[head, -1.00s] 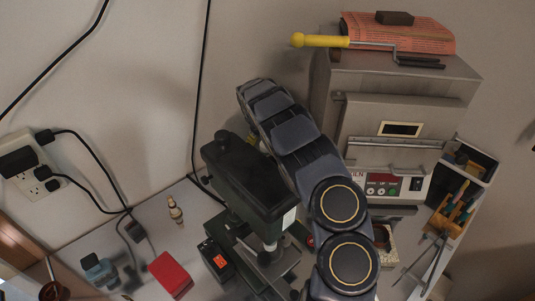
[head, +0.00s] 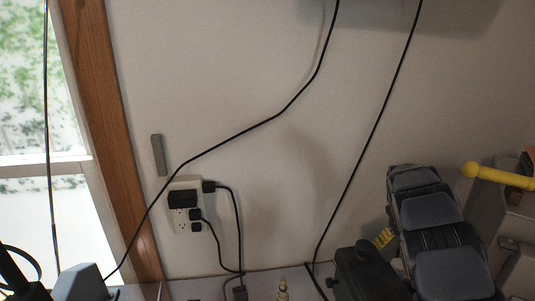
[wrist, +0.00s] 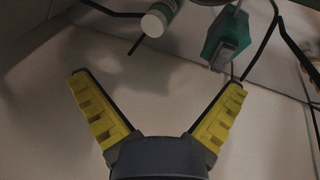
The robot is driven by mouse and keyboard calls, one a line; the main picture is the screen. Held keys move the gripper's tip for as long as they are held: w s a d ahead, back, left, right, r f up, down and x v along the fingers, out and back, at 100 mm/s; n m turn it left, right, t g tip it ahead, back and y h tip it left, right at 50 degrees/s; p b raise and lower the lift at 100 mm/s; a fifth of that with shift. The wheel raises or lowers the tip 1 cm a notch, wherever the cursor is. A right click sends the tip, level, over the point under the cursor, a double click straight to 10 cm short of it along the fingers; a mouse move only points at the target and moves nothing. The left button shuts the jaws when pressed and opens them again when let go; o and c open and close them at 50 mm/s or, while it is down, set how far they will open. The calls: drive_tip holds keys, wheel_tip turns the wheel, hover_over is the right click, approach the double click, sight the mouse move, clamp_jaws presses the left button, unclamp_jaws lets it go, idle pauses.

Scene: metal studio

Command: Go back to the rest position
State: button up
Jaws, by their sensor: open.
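My gripper (wrist: 157,85) is open and empty in the wrist view, its two yellow fingers spread wide in front of a pale surface. In the head view, only a small yellow part of my gripper (head: 383,238) shows, beside my dark arm at the lower right. My arm hides the rest of it. The gripper is close to the wall, above and behind a black machine (head: 365,272) that is cut off by the bottom edge.
A yellow-handled tool (head: 495,176) lies right of my arm. A power outlet (head: 184,212) with plugs and hanging black cables is on the wall. A window (head: 40,90) is at left. The wrist view shows a white-green cylinder (wrist: 160,18) and a teal object (wrist: 228,42) beyond the fingers.

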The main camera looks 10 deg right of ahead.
drive_tip(key=s+a+r+m, duration=0.1)
drive_tip(key=s+a+r, duration=0.2)
drive_tip(key=a+r, duration=0.1)
drive_tip(key=s+a+r+m, duration=0.1)
drive_tip(key=s+a+r, duration=0.2)
drive_tip(key=a+r, duration=0.1)
drive_tip(key=s+a+r+m+y, duration=0.1)
drive_tip(key=s+a+r+m, duration=0.1)
drive_tip(key=s+a+r, duration=0.2)
drive_tip(key=shift+s+a+r, duration=0.1)
drive_tip(key=shift+a+r, duration=0.1)
drive_tip(key=shift+a, duration=0.35)
drive_tip(key=shift+a+r, duration=0.15)
drive_tip(key=shift+a, duration=0.4)
drive_tip(key=s+a+f+n+g+y, duration=0.1)
drive_tip(key=s+a+f+n+g, duration=0.1)
drive_tip(key=s+a, duration=0.6)
drive_tip(key=s+a+f+n+g+y, duration=0.1)
drive_tip(key=s+a, duration=0.7)
drive_tip(key=s, duration=0.8)
drive_tip(key=shift+s+a+f+n+g+y, duration=0.3)
drive_tip(key=shift+f+n+g+y, duration=0.1)
drive_tip(key=shift+g+y, duration=0.15)
drive_tip(key=shift+w, duration=0.1)
drive_tip(key=shift+c, duration=0.8)
drive_tip(key=shift+r, duration=0.1)
